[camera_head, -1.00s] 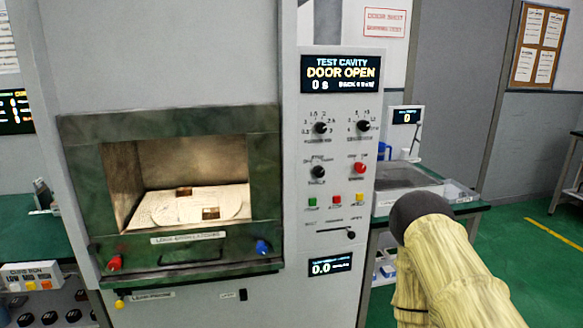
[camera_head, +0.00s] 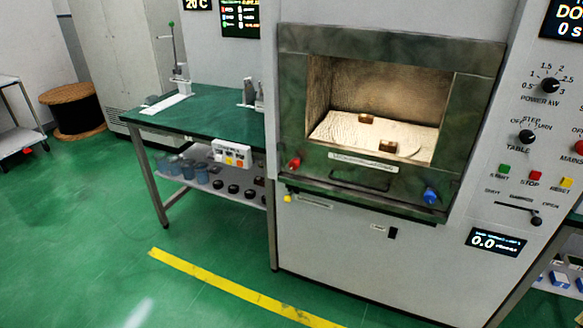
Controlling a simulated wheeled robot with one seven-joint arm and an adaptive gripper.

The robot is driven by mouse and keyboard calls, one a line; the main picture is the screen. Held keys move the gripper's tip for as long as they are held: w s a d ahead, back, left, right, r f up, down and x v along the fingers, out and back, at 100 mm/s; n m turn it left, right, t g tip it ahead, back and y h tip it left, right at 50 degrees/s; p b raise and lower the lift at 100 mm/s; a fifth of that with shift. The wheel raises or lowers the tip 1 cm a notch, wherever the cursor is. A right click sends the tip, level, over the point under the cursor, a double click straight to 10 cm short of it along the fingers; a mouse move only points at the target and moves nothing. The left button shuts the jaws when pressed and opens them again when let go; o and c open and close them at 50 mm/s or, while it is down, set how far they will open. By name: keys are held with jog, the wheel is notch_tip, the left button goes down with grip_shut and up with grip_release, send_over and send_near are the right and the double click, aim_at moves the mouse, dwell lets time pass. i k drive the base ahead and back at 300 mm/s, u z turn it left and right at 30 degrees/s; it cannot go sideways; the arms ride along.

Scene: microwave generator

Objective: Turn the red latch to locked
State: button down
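The red latch (camera_head: 294,163) sits at the lower left corner of the green-framed cavity door frame (camera_head: 390,40), and a blue latch (camera_head: 430,196) sits at the lower right. The position of the red latch is too small to read. The cavity (camera_head: 335,90) is open and lit, with small brown blocks (camera_head: 387,147) on a pale surface inside. The display (camera_head: 568,25) at the top right is cut off. My gripper is not in view.
A green-topped bench (camera_head: 195,112) with a lower shelf of jars stands left of the machine. A yellow floor line (camera_head: 235,290) crosses the open green floor in front. A cable drum (camera_head: 75,110) and a cart (camera_head: 15,115) stand at the far left.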

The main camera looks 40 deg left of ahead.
aim_at(293, 165)
jog(key=u, duration=0.75)
jog(key=k, duration=0.45)
jog(key=u, duration=0.8)
jog(key=i, duration=0.5)
